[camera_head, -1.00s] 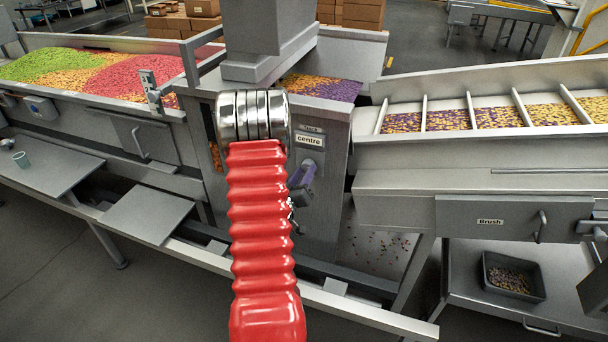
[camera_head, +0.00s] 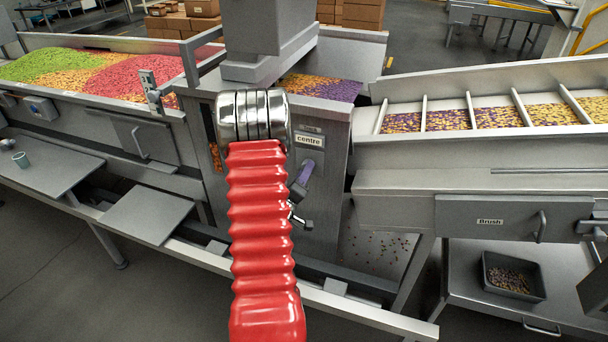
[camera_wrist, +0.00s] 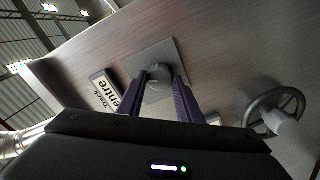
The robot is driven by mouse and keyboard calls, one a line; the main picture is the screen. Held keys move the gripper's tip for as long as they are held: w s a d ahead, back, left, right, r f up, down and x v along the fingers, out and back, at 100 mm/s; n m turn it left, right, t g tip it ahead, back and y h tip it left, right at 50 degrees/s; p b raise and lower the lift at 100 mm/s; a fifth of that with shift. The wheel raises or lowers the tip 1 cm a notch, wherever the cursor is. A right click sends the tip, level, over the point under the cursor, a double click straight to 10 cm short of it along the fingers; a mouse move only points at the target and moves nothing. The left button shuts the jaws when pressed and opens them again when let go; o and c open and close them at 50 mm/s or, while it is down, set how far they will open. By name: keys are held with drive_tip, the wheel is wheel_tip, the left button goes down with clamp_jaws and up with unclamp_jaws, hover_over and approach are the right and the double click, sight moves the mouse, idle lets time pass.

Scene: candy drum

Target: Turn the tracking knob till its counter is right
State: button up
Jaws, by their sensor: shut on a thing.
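The tracking knob (camera_wrist: 158,74) is a small round grey knob on a square plate (camera_wrist: 146,58) in the wrist view. My gripper (camera_wrist: 161,78) has its two purple fingers on either side of the knob and is shut on it. In the head view my gripper (camera_head: 306,166) reaches the steel front panel just below the "centre" label (camera_head: 310,140); the knob is mostly hidden there by the fingers. The label shows sideways in the wrist view (camera_wrist: 106,92), with "Track" above "centre". I cannot read any counter figure in either view.
A spoked handwheel (camera_wrist: 274,107) stands right of the knob in the wrist view. My red arm covers part of the panel. A tray (camera_head: 513,277) of candy sits on a lower shelf at right.

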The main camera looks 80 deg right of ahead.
drive_tip(key=shift+w, duration=0.15)
drive_tip(key=o, duration=1)
drive_tip(key=shift+o, duration=0.2)
drive_tip(key=shift+a, duration=0.1)
drive_tip(key=w+a, duration=0.1)
drive_tip(key=a, duration=1.2)
drive_tip(key=shift+a, duration=0.25)
drive_tip(key=shift+w+f, duration=0.1)
